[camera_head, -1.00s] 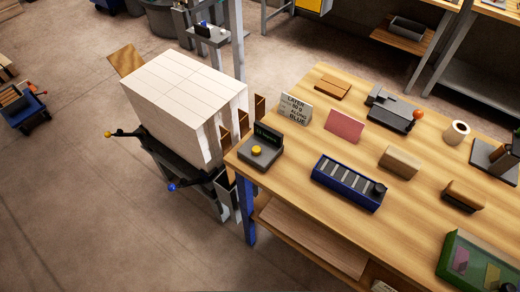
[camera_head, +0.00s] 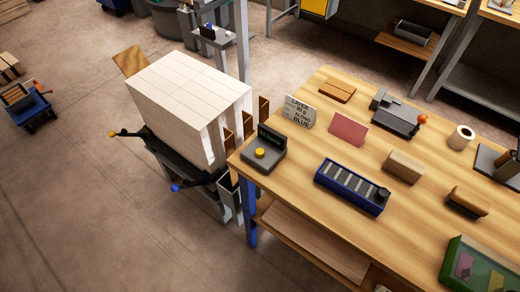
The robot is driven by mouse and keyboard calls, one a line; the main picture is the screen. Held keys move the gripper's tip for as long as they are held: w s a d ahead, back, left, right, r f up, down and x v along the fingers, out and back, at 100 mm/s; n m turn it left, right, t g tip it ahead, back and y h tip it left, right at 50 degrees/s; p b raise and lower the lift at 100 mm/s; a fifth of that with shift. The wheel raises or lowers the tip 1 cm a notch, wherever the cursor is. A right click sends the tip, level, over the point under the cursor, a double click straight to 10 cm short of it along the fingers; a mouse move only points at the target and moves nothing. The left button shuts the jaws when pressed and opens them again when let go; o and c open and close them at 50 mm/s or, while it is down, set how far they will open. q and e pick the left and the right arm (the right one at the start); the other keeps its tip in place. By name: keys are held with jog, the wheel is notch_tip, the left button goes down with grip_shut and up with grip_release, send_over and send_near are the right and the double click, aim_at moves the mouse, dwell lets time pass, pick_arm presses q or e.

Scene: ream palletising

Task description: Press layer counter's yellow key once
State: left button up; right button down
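The layer counter (camera_head: 265,162) is a dark grey box with a raised black display (camera_head: 272,135). It sits at the near left corner of the wooden workbench (camera_head: 300,210). Its round yellow key (camera_head: 260,153) shows on the top face, uncovered. The display's text is too small to read. Neither of my grippers is in view.
A printed sign (camera_head: 299,112), pink card (camera_head: 348,129), blue tray (camera_head: 352,186) and brown blocks (camera_head: 403,167) are on the bench.

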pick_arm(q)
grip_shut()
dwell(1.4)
